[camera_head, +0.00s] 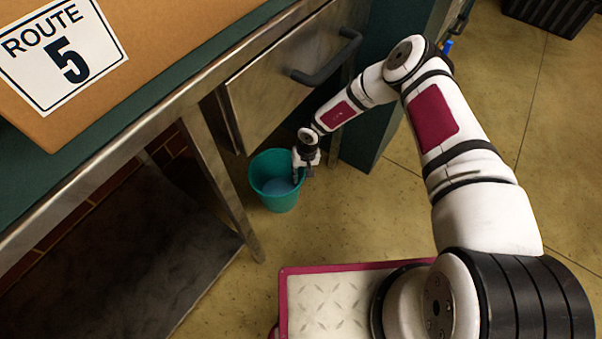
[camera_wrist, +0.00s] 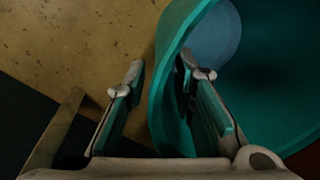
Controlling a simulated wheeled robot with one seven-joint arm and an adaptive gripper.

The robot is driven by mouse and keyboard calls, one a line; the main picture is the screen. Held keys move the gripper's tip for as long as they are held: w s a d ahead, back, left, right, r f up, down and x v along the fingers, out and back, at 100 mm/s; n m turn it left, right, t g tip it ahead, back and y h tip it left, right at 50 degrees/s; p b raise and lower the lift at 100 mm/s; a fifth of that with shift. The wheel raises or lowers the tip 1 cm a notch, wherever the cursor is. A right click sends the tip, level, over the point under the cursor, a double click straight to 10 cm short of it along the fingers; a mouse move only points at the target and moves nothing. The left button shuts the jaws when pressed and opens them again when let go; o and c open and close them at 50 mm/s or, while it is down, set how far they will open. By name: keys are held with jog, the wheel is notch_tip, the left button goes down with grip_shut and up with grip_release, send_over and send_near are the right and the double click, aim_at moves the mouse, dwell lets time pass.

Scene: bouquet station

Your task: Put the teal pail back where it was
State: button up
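The teal pail (camera_head: 279,201) stands upright, apparently on the floor, beside a metal table leg and below a drawer. Its inside bottom looks blue-grey. My gripper (camera_head: 307,168) is at the pail's right rim, pointing down. In the wrist view the pail (camera_wrist: 265,95) fills the right side. My gripper (camera_wrist: 162,72) straddles its wall there, with one finger outside and the other inside. A gap shows between the outer finger and the wall, so the fingers are open around the rim.
A metal-edged table (camera_head: 150,122) with a cardboard box (camera_head: 150,45) marked "ROUTE 5" is at the left, with a lower shelf (camera_head: 165,262). A drawer (camera_head: 285,75) with a dark handle (camera_head: 330,62) overhangs near the pail. Open floor (camera_head: 550,130) lies to the right.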

jog(key=shift+d+r+p, duration=0.15)
jog(key=shift+r+p, duration=0.5)
jog(key=shift+r, duration=0.65)
jog(key=shift+d+r+p, duration=0.2)
jog(key=shift+r+p, duration=0.45)
jog(key=shift+r, duration=0.6)
jog(key=shift+d+r+p, duration=0.15)
jog(key=shift+r+p, duration=0.5)
jog(key=shift+r, duration=0.65)
